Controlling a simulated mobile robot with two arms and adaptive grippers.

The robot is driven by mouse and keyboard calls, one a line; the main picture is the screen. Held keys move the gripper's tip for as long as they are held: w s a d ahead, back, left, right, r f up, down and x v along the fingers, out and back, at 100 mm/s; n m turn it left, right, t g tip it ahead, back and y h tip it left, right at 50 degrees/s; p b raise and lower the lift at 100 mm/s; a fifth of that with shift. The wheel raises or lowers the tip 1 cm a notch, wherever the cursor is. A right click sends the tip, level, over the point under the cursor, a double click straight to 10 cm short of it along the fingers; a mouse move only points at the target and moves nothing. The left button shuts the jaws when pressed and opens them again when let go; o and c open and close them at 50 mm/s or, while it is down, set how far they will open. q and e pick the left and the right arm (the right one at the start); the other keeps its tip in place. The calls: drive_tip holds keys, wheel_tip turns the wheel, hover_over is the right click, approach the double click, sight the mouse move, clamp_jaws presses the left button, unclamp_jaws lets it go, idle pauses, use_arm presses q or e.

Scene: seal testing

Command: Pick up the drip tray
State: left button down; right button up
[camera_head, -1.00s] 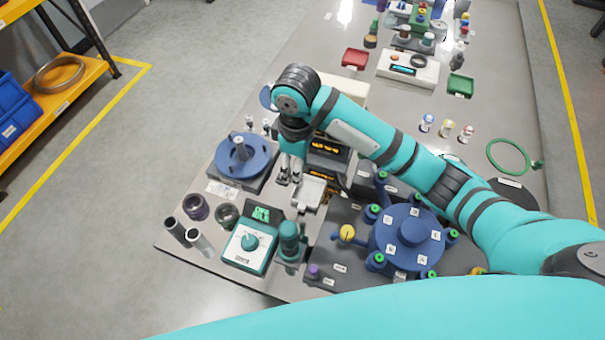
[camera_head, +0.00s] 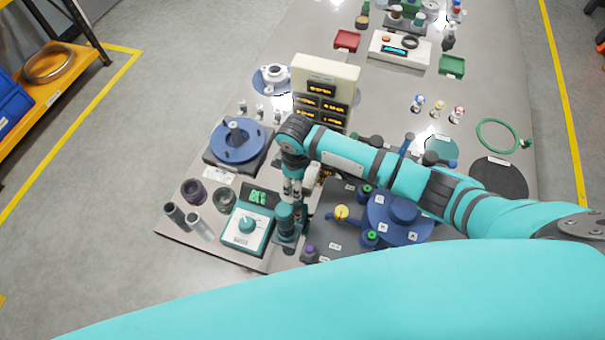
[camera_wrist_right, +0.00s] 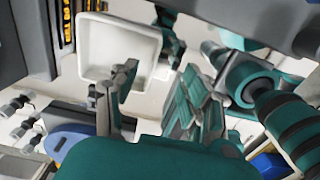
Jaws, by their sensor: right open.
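The drip tray (camera_wrist_right: 108,38) is a shallow white square tray with a raised rim. It shows in the right wrist view at upper left. My right gripper (camera_wrist_right: 158,95) is open, with nothing between its two fingers. Its left finger overlaps the tray's lower right corner in that view; I cannot tell whether they touch. In the head view my right gripper (camera_head: 294,190) points down beside the teal cylinder fixture, and the arm and gripper mostly hide the tray. My left gripper is not in view.
A blue rotary fixture (camera_head: 400,212) lies to the right, under the arm. A blue disc (camera_head: 237,144) is at left.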

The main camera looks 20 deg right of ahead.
wheel_tip(320, 180, down, 2)
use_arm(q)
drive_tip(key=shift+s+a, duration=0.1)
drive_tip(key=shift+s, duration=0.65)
use_arm(e)
clamp_jaws()
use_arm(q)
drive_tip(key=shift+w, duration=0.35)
